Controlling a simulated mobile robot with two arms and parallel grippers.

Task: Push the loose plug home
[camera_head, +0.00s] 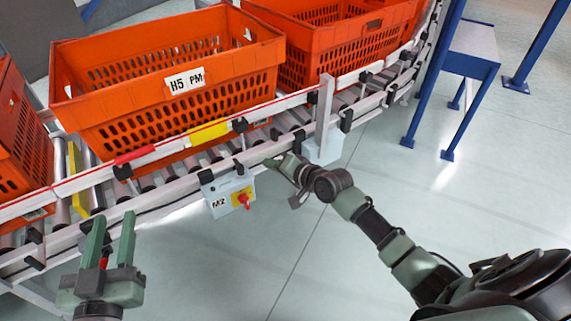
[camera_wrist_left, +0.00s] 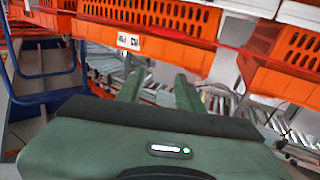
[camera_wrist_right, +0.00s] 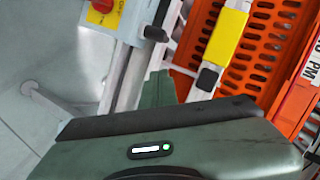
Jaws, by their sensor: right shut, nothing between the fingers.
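I cannot make out the loose plug in any view. A grey control box (camera_head: 221,190) marked M2, with a red switch on a yellow plate (camera_head: 243,200), hangs on the conveyor's near rail. My right gripper (camera_head: 273,163) is shut and empty, its tips at the rail just right of and above that box. In the right wrist view its fingers (camera_wrist_right: 157,90) are together, near the rail, with the box's switch (camera_wrist_right: 102,10) at upper left. A second pale box (camera_head: 322,150) is right of the gripper. My left gripper (camera_head: 112,232) is open and empty in front of the rail at left.
An orange tote (camera_head: 130,105) labelled H5 PM stands on the roller conveyor behind the rail (camera_head: 160,185). More orange totes stand at left (camera_head: 15,150) and behind at right (camera_head: 300,65). A blue-legged stand (camera_head: 470,65) is at upper right. The floor in front is clear.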

